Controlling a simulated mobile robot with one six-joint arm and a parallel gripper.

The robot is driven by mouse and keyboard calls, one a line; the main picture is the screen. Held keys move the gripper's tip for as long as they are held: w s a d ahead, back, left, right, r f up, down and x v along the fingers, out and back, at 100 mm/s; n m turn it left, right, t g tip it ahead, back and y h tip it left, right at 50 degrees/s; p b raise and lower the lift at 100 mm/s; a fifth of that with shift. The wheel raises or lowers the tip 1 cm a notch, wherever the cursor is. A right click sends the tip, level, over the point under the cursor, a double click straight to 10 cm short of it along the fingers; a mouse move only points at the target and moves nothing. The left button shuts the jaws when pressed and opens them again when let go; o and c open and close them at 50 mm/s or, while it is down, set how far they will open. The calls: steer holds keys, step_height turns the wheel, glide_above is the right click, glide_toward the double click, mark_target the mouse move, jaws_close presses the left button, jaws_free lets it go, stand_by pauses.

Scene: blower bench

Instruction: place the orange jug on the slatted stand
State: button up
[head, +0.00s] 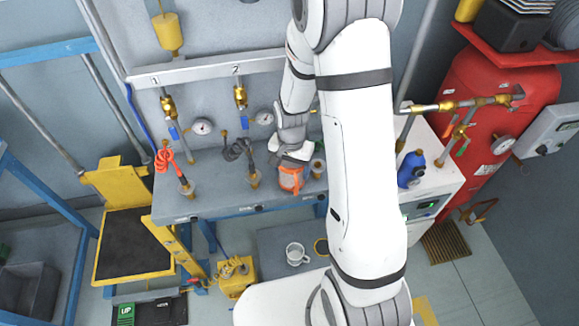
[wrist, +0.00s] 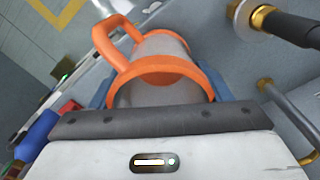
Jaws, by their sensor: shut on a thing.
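The orange jug (head: 290,179) is at the end of my arm in the head view, over the front of the grey bench. In the wrist view the jug (wrist: 165,78) has an orange rim band, a greyish body and an orange handle pointing up and left. My gripper (head: 292,163) is shut on it, with the fingers on either side of its body. Whether its base touches the bench I cannot tell. A brown slatted piece (head: 447,243), possibly the slatted stand, lies low at the right, below the white cabinet.
A blue bottle (head: 411,168) stands on the white cabinet (head: 440,187), beside a red tank (head: 490,110). Gauges, brass valves and coiled hoses line the bench (head: 215,185). A white mug (head: 297,254) sits on a low grey surface. A yellow-framed platform (head: 133,245) stands left.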

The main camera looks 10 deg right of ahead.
steer(key=shift+f, duration=0.2)
steer(key=o, duration=1)
steer(key=shift+r, duration=0.1)
